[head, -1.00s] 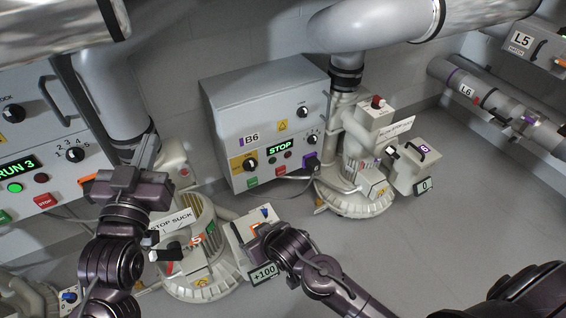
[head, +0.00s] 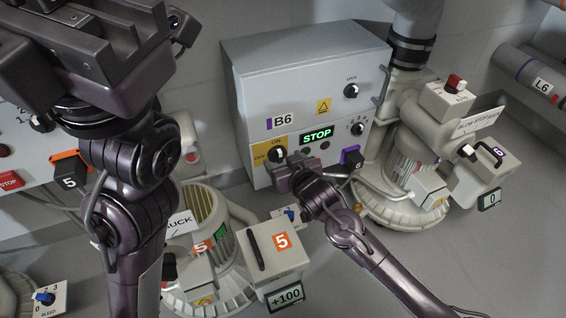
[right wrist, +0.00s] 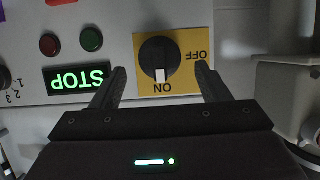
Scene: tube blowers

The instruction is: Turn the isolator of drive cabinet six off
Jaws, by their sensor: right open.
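Drive cabinet six is the grey box marked B6 (head: 300,85), and its display reads STOP in green. Its isolator is a black knob on a yellow plate (head: 262,154), with ON and OFF printed on it. In the right wrist view, which is upside down, the isolator knob (right wrist: 158,57) has its white mark at ON. My right gripper (right wrist: 162,76) is open, its fingers on either side of the knob and apart from it. In the head view my right gripper (head: 284,168) covers the lower part of the plate. My left gripper (head: 85,50) is raised at top left, its fingers unclear.
A lock knob (head: 351,91) and a numbered selector (head: 358,129) sit on the same cabinet front. Blower five's box (head: 275,250) stands below, and blower six (head: 400,200) stands to the right.

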